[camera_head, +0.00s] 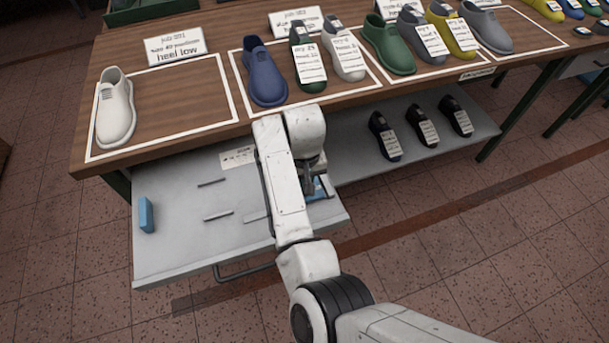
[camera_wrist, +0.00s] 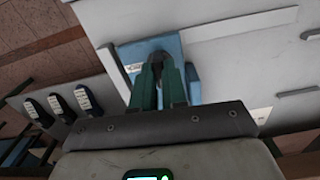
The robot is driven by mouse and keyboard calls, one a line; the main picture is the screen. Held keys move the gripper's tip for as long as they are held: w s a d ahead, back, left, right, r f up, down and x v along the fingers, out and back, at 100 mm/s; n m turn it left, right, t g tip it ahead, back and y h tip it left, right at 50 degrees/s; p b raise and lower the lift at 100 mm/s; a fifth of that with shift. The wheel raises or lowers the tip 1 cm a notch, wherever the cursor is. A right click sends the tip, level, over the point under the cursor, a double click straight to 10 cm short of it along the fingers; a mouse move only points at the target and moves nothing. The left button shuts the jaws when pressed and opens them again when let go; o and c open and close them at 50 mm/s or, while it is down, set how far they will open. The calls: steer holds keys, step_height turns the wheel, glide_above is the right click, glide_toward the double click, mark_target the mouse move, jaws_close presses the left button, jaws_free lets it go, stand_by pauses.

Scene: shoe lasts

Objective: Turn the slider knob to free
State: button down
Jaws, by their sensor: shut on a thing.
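My gripper (camera_head: 312,182) reaches down into the right part of the open grey drawer (camera_head: 175,235), partly hidden behind my arm. In the wrist view its two dark green fingers (camera_wrist: 157,60) are closed together over a blue block-like device (camera_wrist: 133,53). The device lies on the drawer floor, and a little of it shows beside my gripper in the head view (camera_head: 320,189). A small dark part sits at the fingertips; it seems to be the slider knob, mostly hidden by them. No slider marking or setting can be read.
Another blue block (camera_head: 146,214) stands at the drawer's left, with thin grey strips (camera_head: 218,215) between. The wooden table (camera_head: 180,100) above holds several shoe lasts and label cards. Dark lasts (camera_head: 422,125) lie on a lower grey shelf (camera_head: 350,155) at right.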

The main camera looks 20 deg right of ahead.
steer(key=shift+n, duration=0.4)
steer(key=c, duration=1.2)
jaws_free()
steer(key=shift+o, duration=0.2)
steer(key=shift+r, duration=0.1)
step_height(320, 180, up, 11)
steer(key=shift+f, duration=0.2)
